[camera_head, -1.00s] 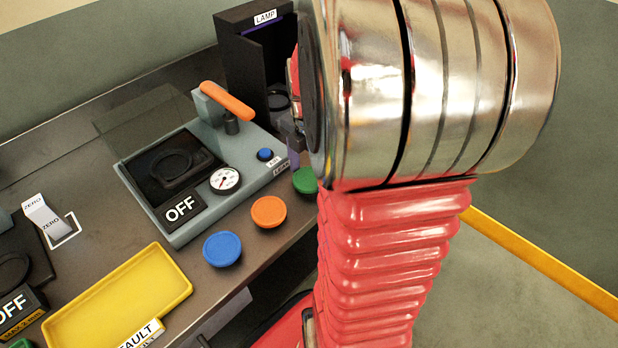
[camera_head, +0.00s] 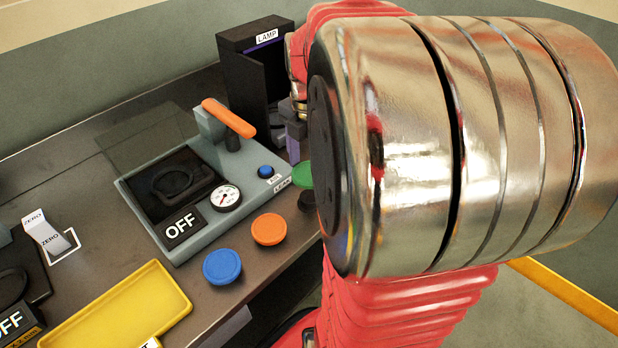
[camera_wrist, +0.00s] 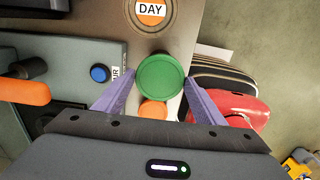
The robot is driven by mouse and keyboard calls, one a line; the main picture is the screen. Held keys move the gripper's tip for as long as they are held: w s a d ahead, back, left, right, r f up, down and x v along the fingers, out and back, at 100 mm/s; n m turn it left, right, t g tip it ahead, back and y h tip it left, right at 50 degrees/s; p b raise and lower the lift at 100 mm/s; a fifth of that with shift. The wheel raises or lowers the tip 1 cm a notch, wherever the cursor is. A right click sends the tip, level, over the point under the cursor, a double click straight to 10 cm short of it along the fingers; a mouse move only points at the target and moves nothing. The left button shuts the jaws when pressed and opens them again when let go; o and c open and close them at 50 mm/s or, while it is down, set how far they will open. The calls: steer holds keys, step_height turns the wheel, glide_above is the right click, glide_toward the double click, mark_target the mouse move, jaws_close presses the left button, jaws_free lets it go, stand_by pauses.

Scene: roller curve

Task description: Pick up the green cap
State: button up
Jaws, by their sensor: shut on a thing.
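The green cap (camera_wrist: 160,76) is round and sits between the two purple fingers of my gripper (camera_wrist: 159,79) in the wrist view. My gripper is shut on its sides. In the head view only the left edge of the green cap (camera_head: 303,174) shows, held above the bench's front edge with a dark patch below it. My arm hides the rest of the cap and most of my gripper there.
An orange cap (camera_head: 269,229) and a blue cap (camera_head: 222,267) stand on the bench to the left. The grey OFF device (camera_head: 190,240) with its orange handle (camera_head: 229,118) and the black LAMP box (camera_head: 240,70) are close by. A yellow tray (camera_head: 62,336) lies front left.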

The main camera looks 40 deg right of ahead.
steer(key=shift+r, duration=1.05)
